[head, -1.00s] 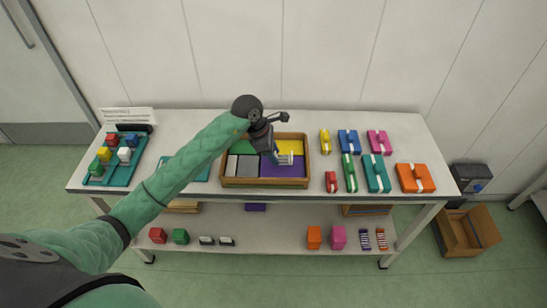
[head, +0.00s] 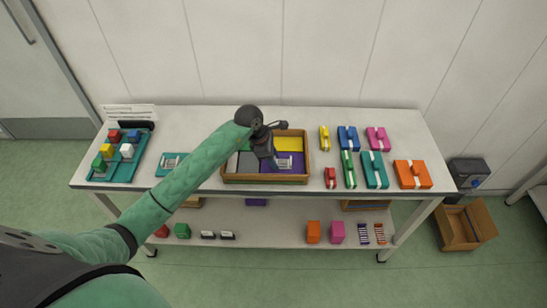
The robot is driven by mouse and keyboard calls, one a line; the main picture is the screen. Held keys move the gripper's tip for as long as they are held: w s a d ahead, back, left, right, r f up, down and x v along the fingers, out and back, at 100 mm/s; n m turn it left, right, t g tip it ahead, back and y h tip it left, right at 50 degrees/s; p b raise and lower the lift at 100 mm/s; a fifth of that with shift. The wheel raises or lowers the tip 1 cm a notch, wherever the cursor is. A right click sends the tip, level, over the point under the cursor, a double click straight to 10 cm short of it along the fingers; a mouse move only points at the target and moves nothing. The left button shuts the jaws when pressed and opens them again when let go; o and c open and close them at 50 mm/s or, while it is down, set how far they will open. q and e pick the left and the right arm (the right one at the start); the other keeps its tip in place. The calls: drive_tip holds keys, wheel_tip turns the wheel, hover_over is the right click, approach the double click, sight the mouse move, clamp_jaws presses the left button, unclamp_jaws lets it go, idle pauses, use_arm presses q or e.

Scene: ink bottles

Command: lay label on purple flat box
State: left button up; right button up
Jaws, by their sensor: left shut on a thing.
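The purple flat box (head: 298,171) lies in the front right part of a wooden tray (head: 265,181) on the table. A small white label with dark marks (head: 285,163) shows over the purple surface, at the fingertips of my left gripper (head: 274,164). My left gripper points down over the tray and is shut on this label. I cannot tell whether the label touches the box. My right gripper is not in view.
The tray also holds yellow (head: 287,144) and grey (head: 248,162) flat pieces. A teal mat (head: 163,171) with a whitish item lies left of the tray. A teal tray of colored bottles (head: 120,160) stands far left. Several colored boxes with white bands (head: 375,172) stand right.

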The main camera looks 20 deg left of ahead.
use_arm(q)
drive_tip(key=shift+f, duration=0.1)
drive_tip(key=o, duration=0.9)
drive_tip(key=shift+r, duration=0.2)
